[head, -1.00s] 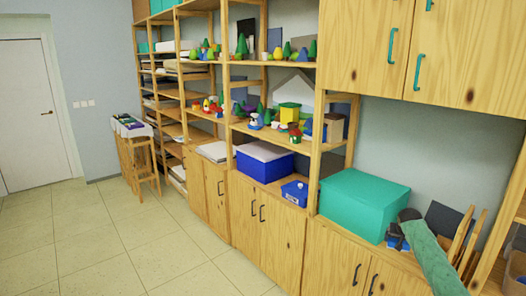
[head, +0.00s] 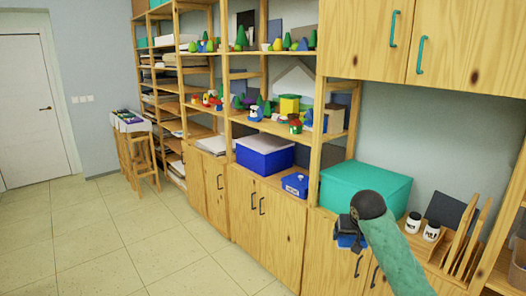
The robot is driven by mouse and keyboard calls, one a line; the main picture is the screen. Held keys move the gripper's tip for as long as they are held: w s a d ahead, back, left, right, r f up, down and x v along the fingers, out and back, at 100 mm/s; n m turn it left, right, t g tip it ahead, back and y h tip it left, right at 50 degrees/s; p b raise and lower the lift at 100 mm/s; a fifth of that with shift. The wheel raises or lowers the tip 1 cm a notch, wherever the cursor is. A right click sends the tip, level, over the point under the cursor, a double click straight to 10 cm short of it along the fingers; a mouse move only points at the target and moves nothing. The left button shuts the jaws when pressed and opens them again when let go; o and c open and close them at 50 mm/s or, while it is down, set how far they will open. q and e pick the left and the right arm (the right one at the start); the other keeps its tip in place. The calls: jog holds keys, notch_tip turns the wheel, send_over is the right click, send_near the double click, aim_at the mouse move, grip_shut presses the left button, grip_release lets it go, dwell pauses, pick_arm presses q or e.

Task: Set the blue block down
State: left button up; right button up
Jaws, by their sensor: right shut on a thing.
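My right gripper (head: 346,229) is at the lower right, in front of the teal box and near the front edge of the cabinet top. It is shut on the blue block (head: 350,241), which shows just below the dark fingers; the gripper hides part of it. I cannot tell whether the block touches the wood beneath it. My left gripper is not in view.
The teal box (head: 365,187) stands on the cabinet top behind my right gripper. Two white jars (head: 413,222) and wooden racks (head: 467,235) stand to its right. A small blue box (head: 295,184) and a larger blue box (head: 264,158) stand to the left.

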jog(key=s+a+f+b, duration=0.3)
jog(key=s+f, duration=0.5)
jog(key=f, duration=0.2)
jog(key=s+a+f+n+b, duration=0.1)
jog(key=s+a+f+b, duration=0.2)
jog(key=s+f, duration=0.5)
notch_tip(320, 180, down, 3)
jog(key=shift+s+a+f+n+y+b, duration=0.2)
jog(key=shift+s+a+n+y+b, duration=0.1)
jog(key=shift+s+a+y+b, duration=0.15)
jog(key=shift+w, duration=0.15)
